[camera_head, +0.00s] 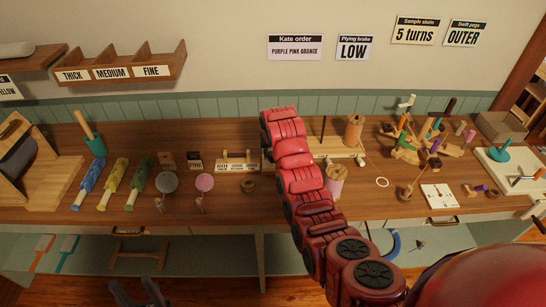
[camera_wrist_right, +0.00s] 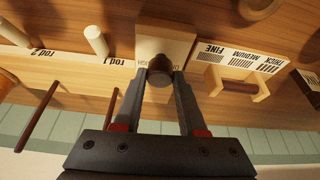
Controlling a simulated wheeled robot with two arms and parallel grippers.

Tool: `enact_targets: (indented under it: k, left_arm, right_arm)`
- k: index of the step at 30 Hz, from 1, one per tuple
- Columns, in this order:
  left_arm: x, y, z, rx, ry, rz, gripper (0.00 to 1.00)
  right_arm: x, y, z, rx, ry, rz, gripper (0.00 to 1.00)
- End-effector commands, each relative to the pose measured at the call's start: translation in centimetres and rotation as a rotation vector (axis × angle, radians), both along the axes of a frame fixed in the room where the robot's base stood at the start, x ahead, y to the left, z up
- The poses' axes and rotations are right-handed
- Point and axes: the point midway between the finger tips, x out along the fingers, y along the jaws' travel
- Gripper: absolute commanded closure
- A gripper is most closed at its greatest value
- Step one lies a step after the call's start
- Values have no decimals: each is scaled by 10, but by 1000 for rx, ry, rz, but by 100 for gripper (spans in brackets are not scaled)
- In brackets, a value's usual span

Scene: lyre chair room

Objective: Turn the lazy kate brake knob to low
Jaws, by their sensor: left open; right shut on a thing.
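The lazy kate (camera_head: 338,151) is a pale wooden stand with upright rods on the table, partly behind my red right arm. In the right wrist view its base (camera_wrist_right: 70,58) carries "rod 1" and "rod 2" labels. A round dark brown brake knob (camera_wrist_right: 160,72) sits on its end block, with partly covered lettering on either side. My right gripper (camera_wrist_right: 161,76) is shut on the knob. Which setting the knob points to cannot be told. In the head view the arm hides this gripper and the knob. My left gripper (camera_head: 139,293) is open and empty at the bottom left, in front of the table.
A "Plying brake LOW" sign (camera_head: 353,48) hangs on the wall. A small thick/medium/fine gauge holder (camera_wrist_right: 236,82) stands close beside the knob block. A peach spool (camera_head: 354,132) stands on the kate. A pink spool (camera_head: 335,181) is close to my right arm.

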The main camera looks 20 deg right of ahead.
Motion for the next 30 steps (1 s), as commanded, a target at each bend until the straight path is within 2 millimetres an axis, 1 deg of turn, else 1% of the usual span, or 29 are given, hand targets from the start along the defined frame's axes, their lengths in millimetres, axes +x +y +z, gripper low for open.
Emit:
enact_targets:
  k: [1, 3, 12, 19, 30]
  left_arm:
    - [0, 0, -10, 0, 0, 0, 50]
    - [0, 0, -17, 0, 0, 0, 50]
    - [0, 0, -37, 0, 0, 0, 50]
    - [0, 0, -43, 0, 0, 0, 50]
    - [0, 0, -43, 0, 0, 0, 50]
  right_arm:
    - [2, 1, -3, -2, -6, -36, 100]
    - [2, 1, -3, -1, -6, -91, 100]
    - [1, 2, -3, -2, -2, -264, 100]
    - [1, 1, 0, 0, -2, -325, 100]
    - [1, 1, 1, 0, -2, -338, 100]
